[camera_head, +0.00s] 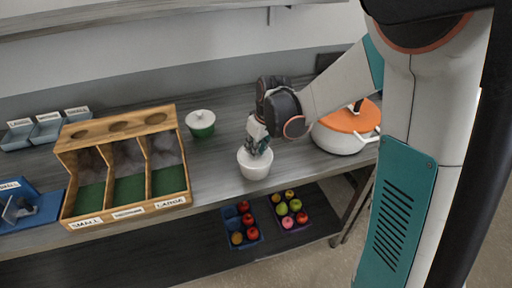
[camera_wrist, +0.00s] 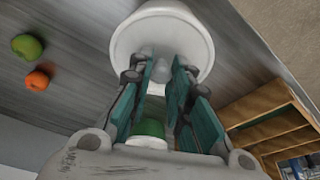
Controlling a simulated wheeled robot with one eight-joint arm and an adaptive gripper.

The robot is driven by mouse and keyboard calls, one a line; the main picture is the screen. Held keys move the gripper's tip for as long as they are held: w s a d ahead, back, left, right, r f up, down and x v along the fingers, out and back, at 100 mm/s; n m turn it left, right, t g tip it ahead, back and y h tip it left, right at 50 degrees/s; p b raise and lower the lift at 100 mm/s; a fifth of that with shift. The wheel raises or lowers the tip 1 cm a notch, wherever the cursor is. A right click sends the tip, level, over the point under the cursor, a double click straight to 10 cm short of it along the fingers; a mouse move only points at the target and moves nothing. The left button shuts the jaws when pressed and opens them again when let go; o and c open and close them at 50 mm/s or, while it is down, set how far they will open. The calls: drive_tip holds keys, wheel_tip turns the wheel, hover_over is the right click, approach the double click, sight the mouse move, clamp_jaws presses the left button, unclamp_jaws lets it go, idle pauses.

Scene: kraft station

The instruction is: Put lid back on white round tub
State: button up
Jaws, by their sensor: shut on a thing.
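The white round tub (camera_head: 255,168) stands near the front edge of the worktop in the head view. My gripper (camera_head: 258,146) points down directly over its top. In the wrist view, my gripper's two teal-padded fingers (camera_wrist: 165,75) are closed around the grey knob (camera_wrist: 160,68) of the round white lid (camera_wrist: 130,42). The lid lies at or just above the tub's mouth. I cannot tell whether it is seated or a little apart, since the fingers cover the contact.
A green pot with white lid (camera_head: 200,123) stands behind left. A wooden organiser (camera_head: 125,165) is at left, and a white pot with orange lid (camera_head: 345,128) at right. Fruit crates (camera_head: 242,225) are on the shelf below. The wrist view shows a green fruit (camera_wrist: 27,46) and an orange one (camera_wrist: 37,80).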

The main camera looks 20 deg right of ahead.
idle(0.4)
drive_tip(key=o, duration=0.8)
drive_tip(key=o, duration=0.5)
drive_tip(key=shift+r, duration=0.1)
drive_tip(key=shift+r+p, duration=2.4)
drive_tip(key=shift+r, duration=1)
